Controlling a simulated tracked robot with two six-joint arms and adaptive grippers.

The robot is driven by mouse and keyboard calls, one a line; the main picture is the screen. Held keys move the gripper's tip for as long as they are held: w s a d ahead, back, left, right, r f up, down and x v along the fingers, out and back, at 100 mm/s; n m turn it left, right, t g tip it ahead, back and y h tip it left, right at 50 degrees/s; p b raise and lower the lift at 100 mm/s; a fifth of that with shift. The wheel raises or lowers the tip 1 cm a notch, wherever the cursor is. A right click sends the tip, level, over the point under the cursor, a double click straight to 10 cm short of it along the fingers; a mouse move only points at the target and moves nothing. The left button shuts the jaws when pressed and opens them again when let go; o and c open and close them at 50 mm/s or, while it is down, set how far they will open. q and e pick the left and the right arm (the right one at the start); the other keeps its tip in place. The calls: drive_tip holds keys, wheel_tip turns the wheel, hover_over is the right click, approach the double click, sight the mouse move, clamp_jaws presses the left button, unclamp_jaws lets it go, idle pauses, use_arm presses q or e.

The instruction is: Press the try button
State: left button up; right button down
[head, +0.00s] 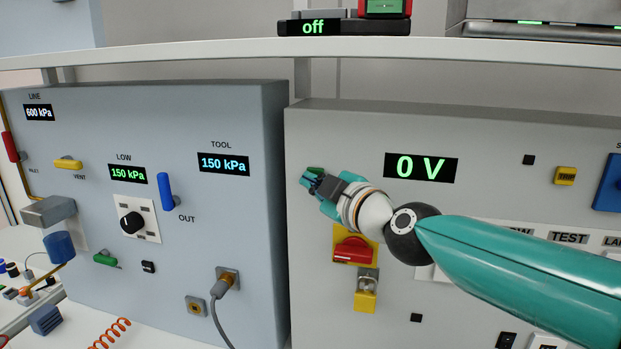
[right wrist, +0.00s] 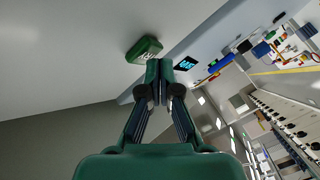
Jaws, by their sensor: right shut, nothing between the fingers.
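A green button (head: 315,170) sits on the upper left of the grey right cabinet front, partly hidden behind my right gripper. It shows in the right wrist view as a green block (right wrist: 144,49) with pale lettering too small to read for certain. My right gripper (head: 313,184) is shut and empty, with its fingertips (right wrist: 158,68) right beside the green block's edge. I cannot tell whether they touch it. My left gripper is in neither view.
Below my right gripper are a red rotary switch (head: 352,250) on a yellow plate and a padlock (head: 366,290). A display (head: 421,167) reads 0 V. The left cabinet (head: 250,130) carries a knob, levers and pressure displays. A shelf (head: 200,50) runs above both.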

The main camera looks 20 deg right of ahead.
drive_tip(key=shift+w+d, duration=0.3)
drive_tip(key=shift+w, duration=0.1)
idle(0.5)
drive_tip(key=shift+s+a, duration=0.15)
drive_tip(key=shift+s+a+p, duration=0.35)
drive_tip(key=shift+s, duration=0.25)
idle(0.4)
drive_tip(key=s+a+p, duration=0.2)
drive_tip(key=s+p, duration=0.1)
drive_tip(key=s, duration=0.1)
drive_tip(key=shift+s+a, duration=0.1)
drive_tip(key=shift+a, duration=0.3)
